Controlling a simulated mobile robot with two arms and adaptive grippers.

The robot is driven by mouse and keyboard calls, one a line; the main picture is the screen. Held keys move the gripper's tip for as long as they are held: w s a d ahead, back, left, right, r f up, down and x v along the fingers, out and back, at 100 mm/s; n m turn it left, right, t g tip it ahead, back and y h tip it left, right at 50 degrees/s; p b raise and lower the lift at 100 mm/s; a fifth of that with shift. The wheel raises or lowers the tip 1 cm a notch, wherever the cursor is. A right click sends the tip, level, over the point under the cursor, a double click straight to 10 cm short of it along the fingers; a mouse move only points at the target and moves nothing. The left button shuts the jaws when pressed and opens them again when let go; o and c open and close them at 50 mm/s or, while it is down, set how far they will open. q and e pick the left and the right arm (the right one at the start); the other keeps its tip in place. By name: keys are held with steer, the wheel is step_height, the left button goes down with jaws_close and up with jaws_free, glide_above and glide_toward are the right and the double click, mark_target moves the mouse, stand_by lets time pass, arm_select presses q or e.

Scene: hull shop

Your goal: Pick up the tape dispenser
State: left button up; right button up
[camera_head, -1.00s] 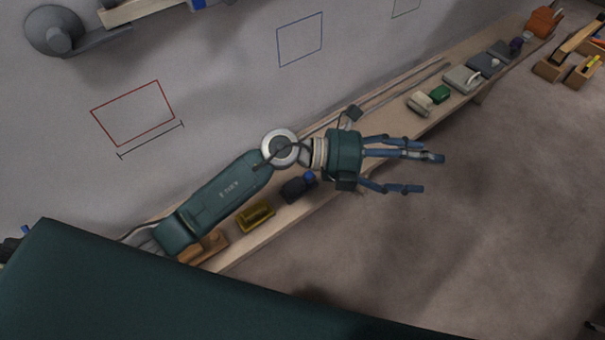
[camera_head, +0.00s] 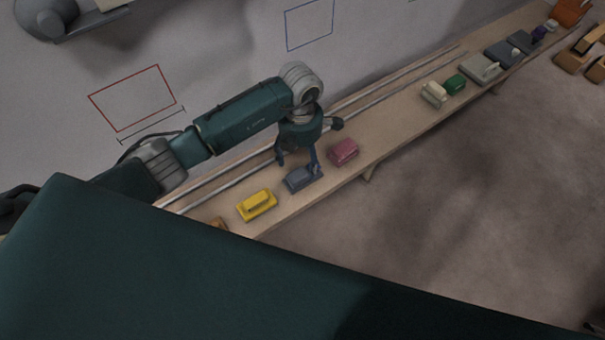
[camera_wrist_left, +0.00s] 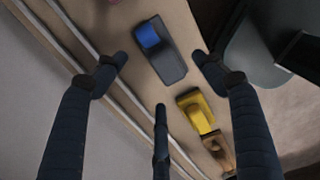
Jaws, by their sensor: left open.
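A dark grey thing with a blue part at one end lies on the long wooden shelf; it looks like the tape dispenser (camera_head: 299,181), though I cannot be sure. My left gripper (camera_head: 298,165) points down just above it, fingers spread and open. In the left wrist view the tape dispenser (camera_wrist_left: 168,62) lies between and beyond the open fingers of the gripper (camera_wrist_left: 160,70), with nothing held. Whether any finger touches it I cannot tell. My right gripper is not in view.
On the shelf (camera_head: 400,135), a yellow thing (camera_head: 257,205) sits to the left of the dispenser and a pink block (camera_head: 343,152) to its right. White (camera_head: 434,94), green (camera_head: 455,84) and grey (camera_head: 481,69) things stand farther right. Two rails run along the wall side.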

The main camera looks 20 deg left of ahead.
mark_target(301, 169)
arm_select(q)
steer(key=f, duration=0.5)
steer(key=shift+w+a+p, duration=0.1)
steer(key=shift+w+p, duration=0.1)
steer(key=shift+p, duration=0.1)
steer(key=c, duration=1.4)
